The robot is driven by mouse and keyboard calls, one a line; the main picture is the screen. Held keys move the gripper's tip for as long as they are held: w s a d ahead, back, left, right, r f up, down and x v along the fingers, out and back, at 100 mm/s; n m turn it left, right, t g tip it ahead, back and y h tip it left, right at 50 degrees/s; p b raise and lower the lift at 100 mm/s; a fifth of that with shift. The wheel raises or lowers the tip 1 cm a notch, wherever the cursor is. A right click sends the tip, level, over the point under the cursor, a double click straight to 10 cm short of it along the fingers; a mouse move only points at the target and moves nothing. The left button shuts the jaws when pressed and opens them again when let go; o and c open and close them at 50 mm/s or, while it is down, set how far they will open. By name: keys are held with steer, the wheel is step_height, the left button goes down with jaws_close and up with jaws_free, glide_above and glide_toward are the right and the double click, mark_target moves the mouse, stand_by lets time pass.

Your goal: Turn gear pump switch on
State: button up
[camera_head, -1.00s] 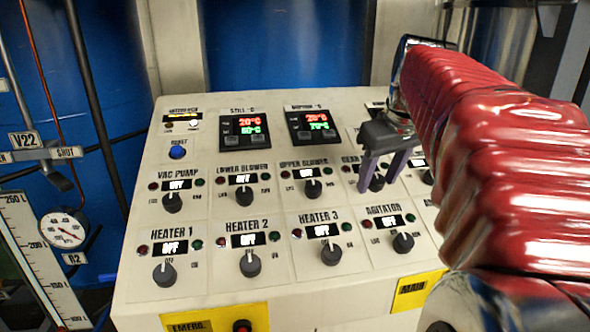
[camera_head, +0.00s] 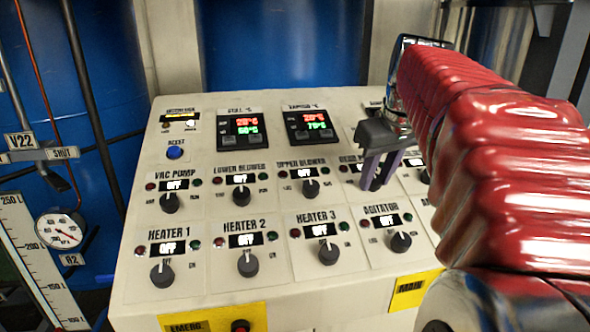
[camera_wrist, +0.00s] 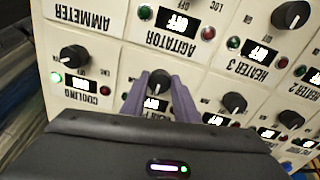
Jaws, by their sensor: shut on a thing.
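The gear pump switch is a dark rotary knob (camera_wrist: 160,82) on the sloping white control panel (camera_head: 205,285). In the wrist view it sits between the two purple fingers of my gripper (camera_wrist: 160,92), which are shut on it. In the head view my gripper (camera_head: 377,180) reaches down to the panel from the right, and its fingers mostly hide the knob. The gear pump display (camera_wrist: 155,104) is partly covered in the wrist view; what shows of it appears to read OFF. Its label is partly hidden in the head view.
Close by are the upper blower knob (camera_head: 311,188), the agitator knob (camera_head: 401,242) and the cooling knob (camera_wrist: 75,58), with a green light lit beside cooling. The heater 3 knob (camera_head: 329,254) is lower left. Blue drums (camera_head: 285,45) stand behind the panel.

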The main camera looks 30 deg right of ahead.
steer(key=m, duration=0.5)
steer(key=shift+m, duration=0.4)
steer(key=m, duration=0.5)
steer(key=shift+w+r+m, duration=0.1)
steer(key=shift+m, duration=0.2)
steer(key=o, duration=1.1)
steer(key=shift+c, duration=0.2)
steer(key=v, duration=1.3)
steer(key=shift+r, duration=0.35)
